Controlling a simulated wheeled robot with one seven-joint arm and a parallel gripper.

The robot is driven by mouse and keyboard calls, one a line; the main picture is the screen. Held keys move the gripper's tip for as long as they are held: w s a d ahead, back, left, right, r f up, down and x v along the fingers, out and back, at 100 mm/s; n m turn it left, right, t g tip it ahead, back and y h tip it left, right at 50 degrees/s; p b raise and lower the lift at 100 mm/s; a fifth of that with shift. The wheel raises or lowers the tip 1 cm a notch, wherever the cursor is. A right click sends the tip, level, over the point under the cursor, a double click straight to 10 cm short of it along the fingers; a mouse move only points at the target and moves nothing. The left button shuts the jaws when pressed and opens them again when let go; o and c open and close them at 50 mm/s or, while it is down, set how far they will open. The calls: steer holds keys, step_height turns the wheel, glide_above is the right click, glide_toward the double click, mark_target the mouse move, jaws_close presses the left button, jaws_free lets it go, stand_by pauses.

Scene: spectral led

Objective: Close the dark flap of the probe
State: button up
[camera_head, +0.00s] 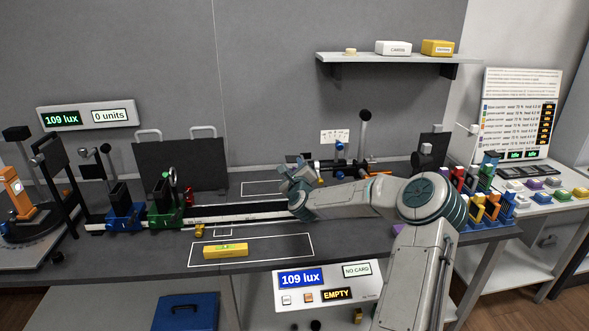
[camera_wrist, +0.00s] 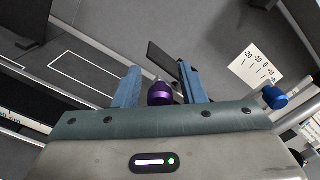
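My gripper (camera_wrist: 160,82) is open in the wrist view, with its two blue-grey fingers apart. A purple knob-like part (camera_wrist: 159,94) with a light tip shows between the fingers, with a gap visible on each side; I cannot tell if it is the probe's body. A flat dark plate (camera_wrist: 165,58), which looks like the probe's dark flap, slants just beyond the fingertips, close to the right finger. I cannot tell whether they touch. In the head view my gripper (camera_head: 297,178) is over the back of the bench, beyond the rail, and my arm hides part of that area.
A long rail (camera_head: 240,214) carries a blue carriage (camera_head: 124,218) and a green carriage (camera_head: 165,213). A black panel (camera_head: 180,165) stands behind them. A yellow block (camera_head: 225,251) lies in front.

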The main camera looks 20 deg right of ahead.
jaws_close()
steer(key=shift+f, duration=0.1)
steer(key=shift+f+b, duration=0.15)
steer(key=shift+b, duration=0.15)
steer(key=d+f+n+b, duration=0.1)
steer(key=n+b, duration=0.5)
steer(key=b, duration=0.1)
steer(key=d+f+n+b, duration=0.1)
steer(key=n+b, duration=0.5)
steer(key=b, duration=0.1)
steer(key=s+d+f+n+b, duration=0.1)
steer(key=d+f+n+b, duration=0.1)
steer(key=n+b, duration=0.4)
steer(key=shift+s+b, duration=0.1)
steer(key=shift+b, duration=0.9)
steer(key=shift+o, duration=1.2)
jaws_free()
steer(key=shift+d+r, duration=0.1)
